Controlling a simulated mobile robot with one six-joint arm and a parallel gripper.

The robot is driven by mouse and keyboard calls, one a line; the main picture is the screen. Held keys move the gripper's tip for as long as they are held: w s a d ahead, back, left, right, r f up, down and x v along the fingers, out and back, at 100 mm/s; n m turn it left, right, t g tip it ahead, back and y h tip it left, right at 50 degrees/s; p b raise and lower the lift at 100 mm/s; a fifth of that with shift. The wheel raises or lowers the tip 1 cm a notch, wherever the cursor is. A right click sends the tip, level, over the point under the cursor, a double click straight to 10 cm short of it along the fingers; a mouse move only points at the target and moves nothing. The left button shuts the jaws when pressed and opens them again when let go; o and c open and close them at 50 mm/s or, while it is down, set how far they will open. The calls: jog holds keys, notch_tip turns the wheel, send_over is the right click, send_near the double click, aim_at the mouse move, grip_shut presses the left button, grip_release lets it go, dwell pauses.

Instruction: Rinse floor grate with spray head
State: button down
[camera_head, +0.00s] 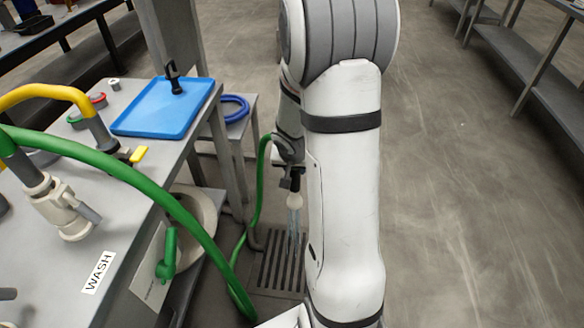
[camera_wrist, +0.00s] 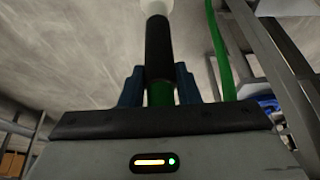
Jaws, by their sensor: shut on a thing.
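The spray head (camera_head: 295,199) is pale at its tip and points down, with streaks of water falling from it. My gripper (camera_head: 291,172) is shut on its dark handle, partly hidden behind my arm. In the wrist view, my gripper's blue fingers (camera_wrist: 160,86) are closed around the handle of the spray head (camera_wrist: 160,48). The floor grate (camera_head: 277,270) is slotted and set in the floor below. The water falls over the grate. My arm covers the grate's right side. A green hose (camera_head: 257,190) runs from near my gripper down to the floor.
A grey bench (camera_head: 30,215) with a WASH label (camera_head: 99,272) stands at left. It holds a blue tray (camera_head: 163,107), a yellow pipe (camera_head: 45,92) and a valve (camera_head: 62,208). A thick green hose (camera_head: 165,200) arches over its edge. Open floor (camera_head: 470,200) lies at right.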

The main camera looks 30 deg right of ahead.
dwell(0.5)
notch_tip(320, 180, up, 7)
jog(key=p, duration=0.6)
jog(key=shift+r, duration=0.1)
jog(key=shift+w+a, duration=0.1)
